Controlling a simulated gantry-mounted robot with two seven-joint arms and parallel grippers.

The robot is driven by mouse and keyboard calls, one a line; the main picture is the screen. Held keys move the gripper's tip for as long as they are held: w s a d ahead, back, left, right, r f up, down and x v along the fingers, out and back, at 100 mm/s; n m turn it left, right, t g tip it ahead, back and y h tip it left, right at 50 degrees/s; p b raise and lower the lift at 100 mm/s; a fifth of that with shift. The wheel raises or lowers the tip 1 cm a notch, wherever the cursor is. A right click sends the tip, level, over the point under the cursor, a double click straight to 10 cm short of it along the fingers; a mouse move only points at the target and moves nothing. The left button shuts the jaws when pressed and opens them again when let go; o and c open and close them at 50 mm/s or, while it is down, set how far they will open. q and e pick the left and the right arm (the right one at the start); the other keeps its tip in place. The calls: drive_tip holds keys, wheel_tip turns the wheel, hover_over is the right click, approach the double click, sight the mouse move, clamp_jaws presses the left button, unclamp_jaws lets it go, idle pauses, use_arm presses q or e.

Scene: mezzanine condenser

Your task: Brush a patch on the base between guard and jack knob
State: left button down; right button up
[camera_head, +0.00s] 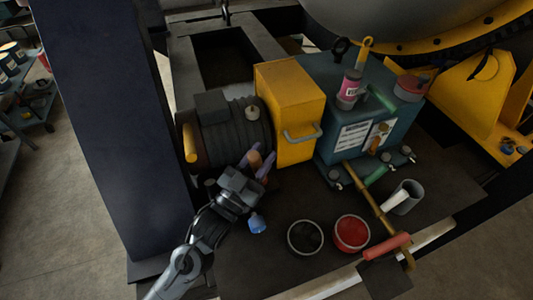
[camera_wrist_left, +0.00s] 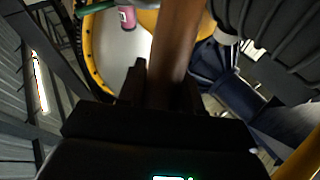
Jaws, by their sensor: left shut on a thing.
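My left gripper (camera_head: 257,170) is shut on a brown wooden handle (camera_head: 255,160), taken to be the brush's. In the left wrist view the handle (camera_wrist_left: 177,50) stands between the fingers. The brush's bristles cannot be made out. A small blue piece (camera_head: 257,224) shows just below the gripper; I cannot tell whether it belongs to the brush. The yellow guard (camera_head: 290,110) is just beyond the gripper to the upper right. A small jack knob (camera_head: 334,176) appears at the teal housing's near foot. The dark base (camera_head: 290,205) lies bare between them. My right gripper is out of view.
An open red pot (camera_head: 352,232) and a dark pot (camera_head: 306,237) stand at the front of the base. A grey mug (camera_head: 404,197) and a brass bar (camera_head: 372,206) lie to the right. The ribbed motor (camera_head: 235,125) stands left of the guard. A dark column (camera_head: 105,110) rises at left.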

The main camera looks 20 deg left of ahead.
use_arm(q)
drive_tip(key=shift+s+a+p, duration=0.45)
drive_tip(key=shift+s+a, duration=0.7)
drive_tip(key=shift+w+d+f, duration=0.1)
drive_tip(key=w+d, duration=0.5)
drive_tip(key=shift+f+p, duration=0.15)
drive_tip(key=shift+p, duration=0.15)
drive_tip(key=shift+d, duration=0.1)
